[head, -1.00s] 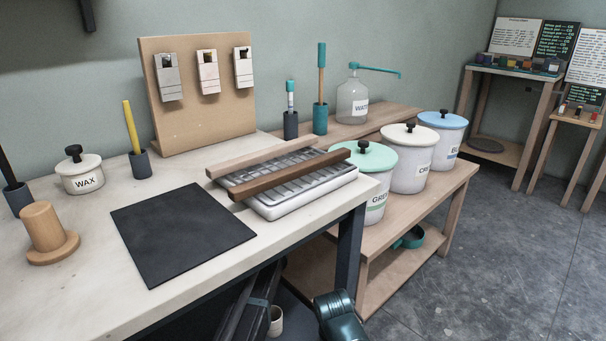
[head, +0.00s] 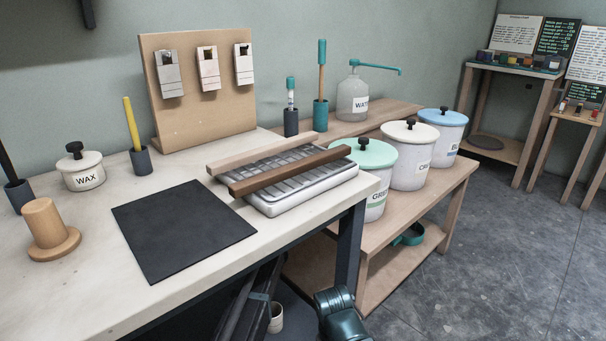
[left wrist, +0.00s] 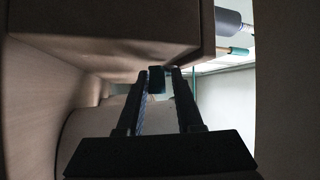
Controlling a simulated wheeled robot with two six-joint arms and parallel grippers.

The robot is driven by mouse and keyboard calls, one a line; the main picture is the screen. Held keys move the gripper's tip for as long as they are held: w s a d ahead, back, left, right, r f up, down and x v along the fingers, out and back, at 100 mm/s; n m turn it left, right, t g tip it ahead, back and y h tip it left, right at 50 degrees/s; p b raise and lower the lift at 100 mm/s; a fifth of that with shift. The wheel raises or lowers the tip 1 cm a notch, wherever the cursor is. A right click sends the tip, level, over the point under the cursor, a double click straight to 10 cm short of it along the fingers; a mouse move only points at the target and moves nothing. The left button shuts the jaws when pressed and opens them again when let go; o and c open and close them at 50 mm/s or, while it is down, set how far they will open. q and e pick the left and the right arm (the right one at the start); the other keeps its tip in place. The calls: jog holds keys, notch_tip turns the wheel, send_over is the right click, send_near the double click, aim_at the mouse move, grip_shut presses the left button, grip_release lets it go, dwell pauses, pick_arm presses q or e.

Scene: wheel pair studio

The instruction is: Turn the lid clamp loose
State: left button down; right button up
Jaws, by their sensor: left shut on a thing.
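In the left wrist view my left gripper (left wrist: 164,76) has its two dark fingers close on either side of a small dark block (left wrist: 156,82), which seems to be the lid clamp. The fingers hide most of it, so its turn cannot be told. A pale rounded body (left wrist: 82,128) lies behind the fingers, and a brown boxy surface hangs close above them. Neither gripper shows in the head view.
In the head view, lidded tubs with black knobs, green (head: 376,188), cream (head: 397,175) and blue (head: 450,140), stand on a low wooden bench (head: 440,188). The worktable (head: 90,285) holds a black mat (head: 183,230), a wax jar (head: 84,172) and a tray (head: 300,195). Open floor lies right.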

pick_arm(q)
jog(key=n+t+b, duration=0.1)
jog(key=b, duration=0.2)
jog(key=w+d+f+n+t+y+b, duration=0.1)
jog(key=n+t+b, duration=0.1)
jog(key=b, duration=0.1)
jog(key=n+t+y+b, duration=0.1)
jog(key=n+t+b, duration=0.1)
jog(key=b, duration=0.1)
jog(key=shift+w+d+f, duration=0.35)
jog(key=c, duration=1)
grip_release()
jog(key=shift+o, duration=1)
jog(key=shift+d, duration=0.1)
jog(key=shift+o, duration=0.2)
jog(key=shift+s, duration=0.15)
